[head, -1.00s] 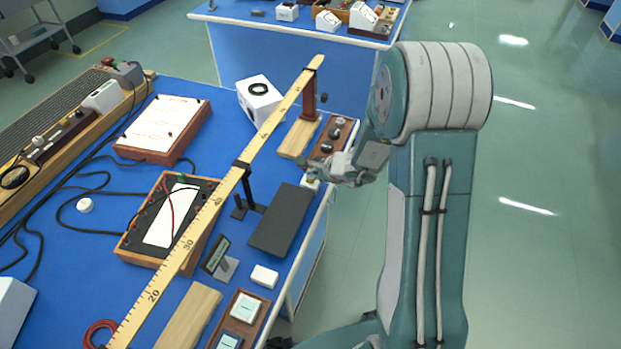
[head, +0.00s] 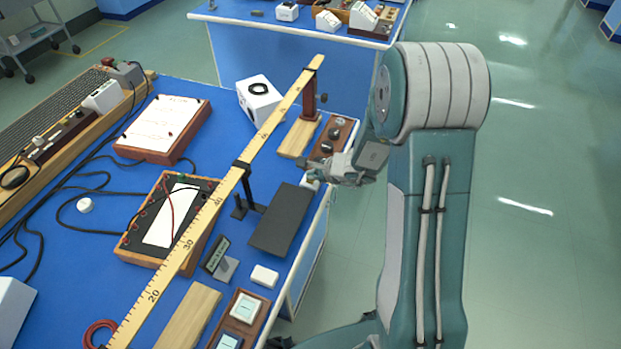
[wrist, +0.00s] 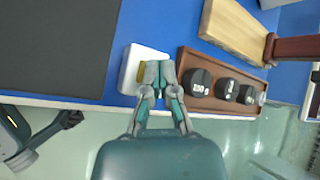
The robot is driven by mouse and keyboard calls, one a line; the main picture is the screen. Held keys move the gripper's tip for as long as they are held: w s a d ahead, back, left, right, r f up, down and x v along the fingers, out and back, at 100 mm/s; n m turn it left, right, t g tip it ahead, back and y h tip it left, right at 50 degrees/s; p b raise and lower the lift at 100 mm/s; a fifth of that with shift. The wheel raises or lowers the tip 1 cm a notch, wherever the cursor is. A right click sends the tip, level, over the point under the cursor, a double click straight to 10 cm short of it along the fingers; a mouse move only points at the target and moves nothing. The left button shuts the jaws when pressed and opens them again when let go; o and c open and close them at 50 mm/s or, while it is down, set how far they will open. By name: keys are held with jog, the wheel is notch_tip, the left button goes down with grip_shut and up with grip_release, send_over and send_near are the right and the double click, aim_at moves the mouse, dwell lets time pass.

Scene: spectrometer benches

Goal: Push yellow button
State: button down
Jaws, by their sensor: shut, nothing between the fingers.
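The yellow button (wrist: 142,72) shows in the wrist view as a small yellow patch on a white box (wrist: 130,77) near the bench edge. My gripper (wrist: 158,72) is shut and empty. Its fingertips are over the right part of the white box, and they partly cover the button. I cannot tell if they touch it. In the head view, my gripper (head: 325,174) is at the right bench edge beside the white box (head: 309,184), and the button cannot be made out there.
A wooden tray with black weights (wrist: 213,90) lies just right of the fingers. A dark flat panel (wrist: 60,45) lies to the left. The long yellow ruler (head: 215,203) on stands crosses the blue bench. Open floor lies right of the bench.

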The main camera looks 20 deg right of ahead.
jog(key=shift+r, duration=0.7)
jog(key=shift+r, duration=2.5)
